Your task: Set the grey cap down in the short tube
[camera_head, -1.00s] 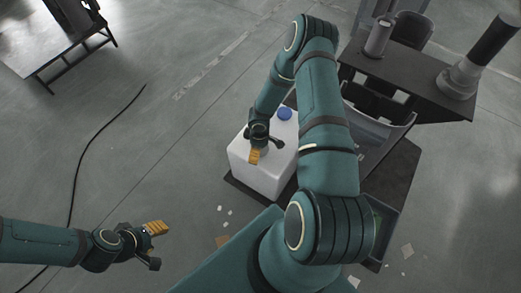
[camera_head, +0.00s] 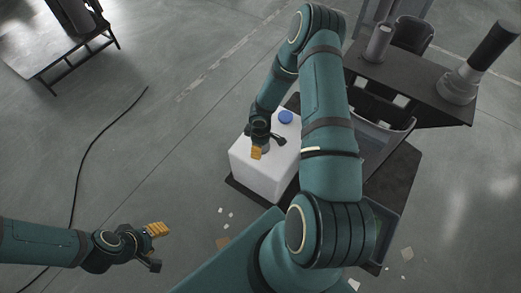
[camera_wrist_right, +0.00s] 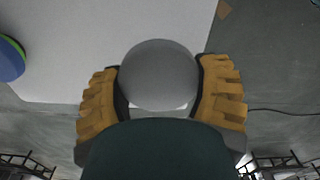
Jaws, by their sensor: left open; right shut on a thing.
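The grey cap (camera_wrist_right: 160,75) is a smooth round piece between the two orange-padded fingers of my right gripper (camera_wrist_right: 160,95). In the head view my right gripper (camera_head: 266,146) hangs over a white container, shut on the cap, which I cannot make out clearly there. A short grey tube (camera_head: 378,43) stands upright on a dark table (camera_head: 425,88) at the upper right, well away from the cap. My left gripper (camera_head: 154,247) is open and empty at the lower left, above the floor.
A taller grey tube with a black upper part (camera_head: 488,60) stands on the table's right. Another table (camera_head: 75,50) is at the upper left. A black cable (camera_head: 83,165) lies on open floor.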

